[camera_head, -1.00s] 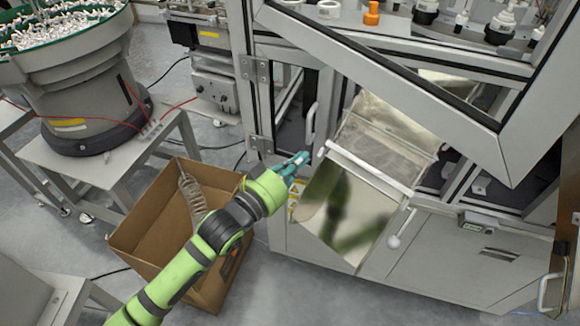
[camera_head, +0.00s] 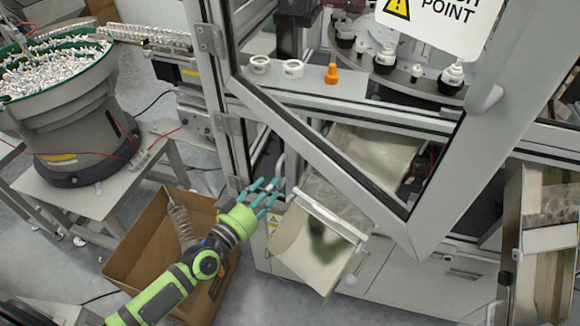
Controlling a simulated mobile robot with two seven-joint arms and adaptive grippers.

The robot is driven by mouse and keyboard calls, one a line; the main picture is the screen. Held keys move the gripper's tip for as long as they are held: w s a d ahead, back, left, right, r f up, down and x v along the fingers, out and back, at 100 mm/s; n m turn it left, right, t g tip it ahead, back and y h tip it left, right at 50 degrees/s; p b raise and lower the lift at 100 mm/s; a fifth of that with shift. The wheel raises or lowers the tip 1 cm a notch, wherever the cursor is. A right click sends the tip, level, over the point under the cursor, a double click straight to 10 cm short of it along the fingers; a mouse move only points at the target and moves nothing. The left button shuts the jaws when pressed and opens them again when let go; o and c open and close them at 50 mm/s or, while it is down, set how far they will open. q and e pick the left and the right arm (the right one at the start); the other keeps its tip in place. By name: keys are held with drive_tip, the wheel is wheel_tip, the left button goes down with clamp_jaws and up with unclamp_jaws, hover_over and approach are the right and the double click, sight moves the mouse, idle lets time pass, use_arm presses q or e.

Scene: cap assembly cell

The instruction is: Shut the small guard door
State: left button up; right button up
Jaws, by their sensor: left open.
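The small guard door (camera_head: 262,152) is the low, narrow framed panel on the left of the machine front. It has hinges on its left side and an upright grey handle (camera_head: 280,165) on its right side. How far it stands ajar is hard to tell from here. My left gripper (camera_head: 268,188) has its teal fingers spread and empty. It is just below and left of the handle in the picture; I cannot tell whether it touches the door. My right gripper is out of view.
A large framed door (camera_head: 330,160) with a warning sign (camera_head: 440,18) stands swung out above and right of my gripper. A sloped chute (camera_head: 310,250) is right of it. An open cardboard box (camera_head: 150,240) lies below my arm. A bowl feeder (camera_head: 75,110) stands left.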

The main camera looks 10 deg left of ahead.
sight(279, 177)
use_arm(q)
drive_tip(key=x, duration=0.5)
drive_tip(key=shift+w+d, duration=0.15)
drive_tip(key=shift+w, duration=0.2)
clamp_jaws()
